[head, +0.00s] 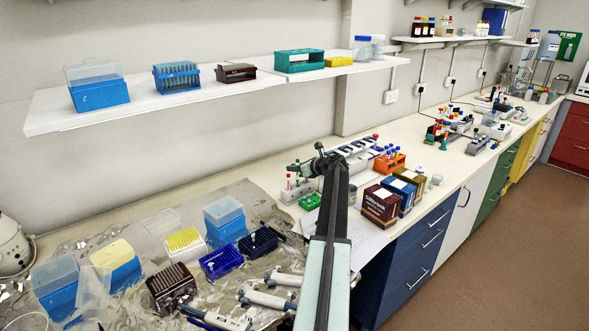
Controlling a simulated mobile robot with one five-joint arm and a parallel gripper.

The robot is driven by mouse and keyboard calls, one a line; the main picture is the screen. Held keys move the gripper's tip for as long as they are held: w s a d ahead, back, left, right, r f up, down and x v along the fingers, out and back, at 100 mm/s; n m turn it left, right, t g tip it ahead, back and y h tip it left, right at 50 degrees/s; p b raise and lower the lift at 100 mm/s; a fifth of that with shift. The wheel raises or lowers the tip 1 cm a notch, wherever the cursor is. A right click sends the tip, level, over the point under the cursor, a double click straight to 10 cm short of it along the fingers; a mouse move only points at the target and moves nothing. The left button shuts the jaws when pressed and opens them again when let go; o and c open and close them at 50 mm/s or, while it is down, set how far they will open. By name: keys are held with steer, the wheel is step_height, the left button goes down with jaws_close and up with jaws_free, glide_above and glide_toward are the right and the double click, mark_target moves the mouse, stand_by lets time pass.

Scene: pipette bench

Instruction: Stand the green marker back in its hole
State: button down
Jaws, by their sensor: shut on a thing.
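My gripper (295,168) is at the end of my dark arm, over the bench near the wall side. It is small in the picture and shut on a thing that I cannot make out. I cannot pick out the green marker for sure. A pale block (297,190) with several small upright things, some red-topped, stands just below my gripper. It may be the holder, but its holes are too small to tell. My arm hides part of the bench behind and to the right of it.
A green rack (310,202) sits just in front of the pale block. An orange tube rack (389,162) and several labelled boxes (381,206) stand to the right. Foil (270,205) with racks and pipettes covers the left bench. A shelf (60,112) hangs above.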

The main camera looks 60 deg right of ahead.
steer(key=shift+f, duration=0.4)
steer(key=shift+f+b, duration=0.1)
steer(key=shift+b, duration=0.2)
steer(key=shift+f+b, duration=1.2)
steer(key=c, duration=1.3)
jaws_free()
steer(key=shift+c, duration=0.2)
